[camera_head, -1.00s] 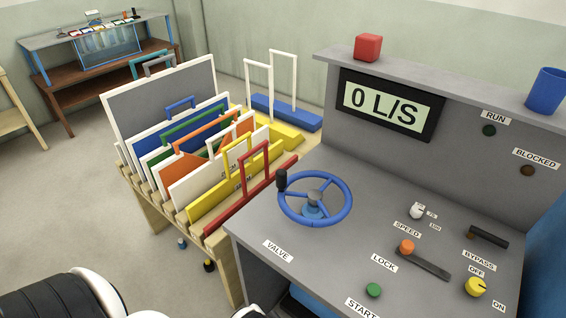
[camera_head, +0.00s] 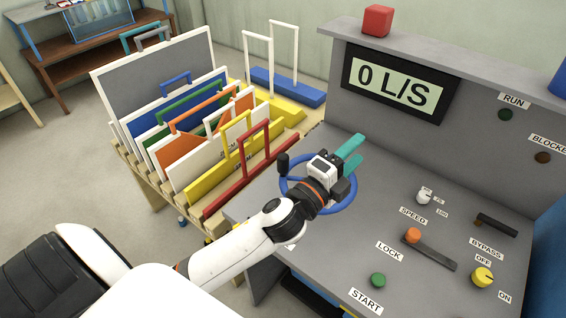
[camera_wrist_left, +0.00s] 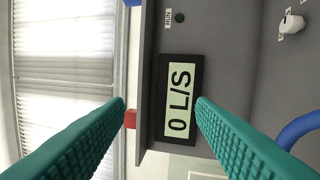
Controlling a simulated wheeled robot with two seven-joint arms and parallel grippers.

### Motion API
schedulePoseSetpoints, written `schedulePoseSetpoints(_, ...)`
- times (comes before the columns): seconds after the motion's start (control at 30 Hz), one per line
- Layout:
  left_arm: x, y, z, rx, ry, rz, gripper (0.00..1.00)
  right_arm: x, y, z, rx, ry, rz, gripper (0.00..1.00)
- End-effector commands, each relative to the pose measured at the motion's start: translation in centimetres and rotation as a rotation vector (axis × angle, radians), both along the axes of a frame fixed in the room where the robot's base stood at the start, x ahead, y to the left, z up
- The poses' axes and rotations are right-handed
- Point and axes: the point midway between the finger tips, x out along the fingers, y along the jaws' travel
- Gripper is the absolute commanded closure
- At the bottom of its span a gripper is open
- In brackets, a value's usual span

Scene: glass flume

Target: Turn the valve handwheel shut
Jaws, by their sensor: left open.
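Nothing is between the fingers. In the left wrist view, the open fingers (camera_wrist_left: 160,108) face the display, and an arc of the blue wheel (camera_wrist_left: 301,128) shows at the right edge. I cannot tell whether the gripper touches the wheel. My right gripper is not in view.
The display (camera_head: 395,83) reads 0 L/S. A red cube (camera_head: 377,20) sits on the ledge above it. An orange-knobbed lever (camera_head: 413,236), white speed knob (camera_head: 424,196), yellow knob (camera_head: 482,277) and green start button (camera_head: 378,280) are right of the wheel. A rack of coloured panels stands left.

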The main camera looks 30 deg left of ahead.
Motion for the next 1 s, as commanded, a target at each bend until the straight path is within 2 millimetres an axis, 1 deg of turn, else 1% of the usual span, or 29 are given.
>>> schedulePoseSetpoints(0.03, 0.6, -1.8, 2.6, 0.162, -0.156, -0.068, 0.50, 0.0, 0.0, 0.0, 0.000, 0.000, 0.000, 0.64)
schedulePoseSetpoints(0.07, 0.6, -3.0, 3.8, 0.260, -0.245, -0.109, 0.50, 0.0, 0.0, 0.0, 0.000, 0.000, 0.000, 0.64)
schedulePoseSetpoints(0.1, 0.5, -4.6, 5.2, 0.392, -0.365, -0.162, 0.50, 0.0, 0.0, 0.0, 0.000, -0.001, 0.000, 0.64)
schedulePoseSetpoints(0.17, 0.0, -6.9, 6.5, 0.593, -0.543, -0.238, 0.50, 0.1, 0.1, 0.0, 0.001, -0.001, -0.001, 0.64)
schedulePoseSetpoints(0.2, -0.4, -8.2, 6.9, 0.728, -0.659, -0.289, 0.50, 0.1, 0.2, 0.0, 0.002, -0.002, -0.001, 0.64)
schedulePoseSetpoints(0.27, -1.1, -10.0, 6.8, 0.932, -0.828, -0.366, 0.50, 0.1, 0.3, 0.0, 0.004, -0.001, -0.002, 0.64)
schedulePoseSetpoints(0.3, -1.6, -10.8, 6.3, 1.067, -0.939, -0.422, 0.50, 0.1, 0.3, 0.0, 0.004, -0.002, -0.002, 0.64)
schedulePoseSetpoints(0.37, -2.0, -11.6, 5.0, 1.270, -1.097, -0.508, 0.50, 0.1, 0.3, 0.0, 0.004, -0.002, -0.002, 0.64)
schedulePoseSetpoints(0.4, -2.1, -11.6, 3.9, 1.403, -1.196, -0.573, 0.50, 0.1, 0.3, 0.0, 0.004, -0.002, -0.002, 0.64)
schedulePoseSetpoints(0.47, -2.1, -10.9, 2.0, 1.597, -1.334, -0.679, 0.50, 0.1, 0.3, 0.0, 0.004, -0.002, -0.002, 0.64)
schedulePoseSetpoints(0.5, -1.8, -9.9, 0.7, 1.723, -1.419, -0.760, 0.50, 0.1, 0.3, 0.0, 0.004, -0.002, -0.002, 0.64)
schedulePoseSetpoints(0.57, -1.2, -7.7, -1.2, 1.904, -1.529, -0.899, 0.50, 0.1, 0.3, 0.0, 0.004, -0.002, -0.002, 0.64)
schedulePoseSetpoints(0.6, -0.7, -5.7, -2.2, 2.014, -1.591, -1.007, 0.50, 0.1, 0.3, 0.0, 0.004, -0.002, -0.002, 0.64)
schedulePoseSetpoints(0.67, 0.1, -2.2, -3.4, 2.162, -1.660, -1.186, 0.50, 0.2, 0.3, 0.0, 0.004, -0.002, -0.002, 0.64)
schedulePoseSetpoints(0.7, 0.6, 0.5, -3.9, 2.245, -1.688, -1.317, 0.50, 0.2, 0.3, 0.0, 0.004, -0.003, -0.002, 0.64)
schedulePoseSetpoints(0.73, 1.0, 2.5, -4.0, -2.227, 1.650, 1.377, 0.50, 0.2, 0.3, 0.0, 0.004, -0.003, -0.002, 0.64)
schedulePoseSetpoints(0.77, 1.2, 4.5, -4.0, -2.157, 1.575, 1.404, 0.50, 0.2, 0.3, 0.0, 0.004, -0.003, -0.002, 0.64)
schedulePoseSetpoints(0.8, 1.5, 7.1, -3.8, -2.073, 1.486, 1.443, 0.50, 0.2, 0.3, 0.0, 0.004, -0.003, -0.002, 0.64)
schedulePoseSetpoints(0.9, 1.6, 12.4, -2.8, -1.906, 1.312, 1.531, 0.50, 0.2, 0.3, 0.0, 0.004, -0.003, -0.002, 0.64)
schedulePoseSetpoints(1.0, 1.4, 15.6, -1.8, -1.804, 1.213, 1.597, 0.50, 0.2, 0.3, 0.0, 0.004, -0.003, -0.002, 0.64)
